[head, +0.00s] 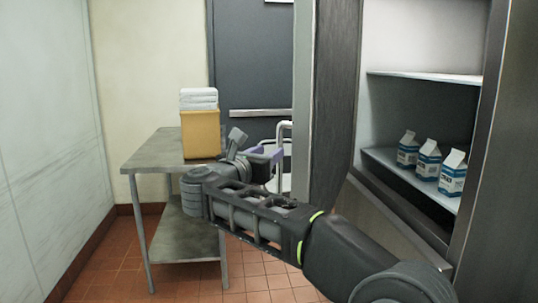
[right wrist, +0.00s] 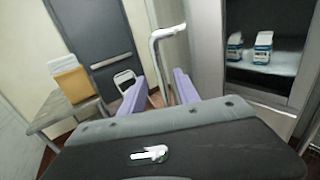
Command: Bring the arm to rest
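My right arm reaches in from the lower right of the head view. My right gripper (head: 264,153), with purple fingers, is in front of a pale bar handle (head: 284,130) beside the edge of the open fridge door (head: 304,110). In the right wrist view the two purple fingers (right wrist: 160,92) stand apart with a gap between them. The bar handle (right wrist: 166,36) runs down behind that gap; I cannot tell how far beyond the fingers it is. I see nothing gripped. My left gripper is not in view.
The fridge (head: 420,75) stands open at right, with several blue-and-white cartons (head: 429,160) on a shelf. A steel table (head: 150,155) at left bears a yellow container (head: 200,135) with white items on top. A grey door (head: 250,60) is behind. Tiled floor shows at lower left.

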